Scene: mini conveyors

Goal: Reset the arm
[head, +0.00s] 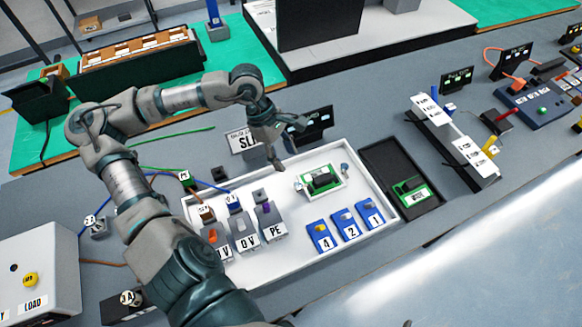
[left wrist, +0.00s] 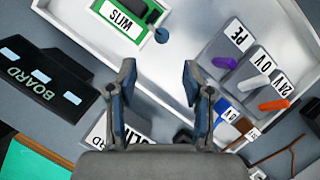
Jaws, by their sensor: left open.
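My left arm comes in from the left, bent over the table. Its gripper (head: 279,160) points down above the back edge of the white tray (head: 283,279). In the left wrist view the two fingers of this gripper (left wrist: 158,75) are apart with nothing between them. A green module labelled SLIM (left wrist: 128,18) lies in the tray ahead of the fingers; it also shows in the head view (head: 320,181). Grey terminal blocks with PE (head: 270,223) and 0 V labels stand to the left in the tray. My right gripper is not in view.
Blue numbered blocks, including block 4 (head: 319,237), stand at the tray's front. A black tray (head: 379,160) with a green module adjoins on the right. A black BOARD sign (left wrist: 45,82) stands close to the gripper. Wires cross the table at left.

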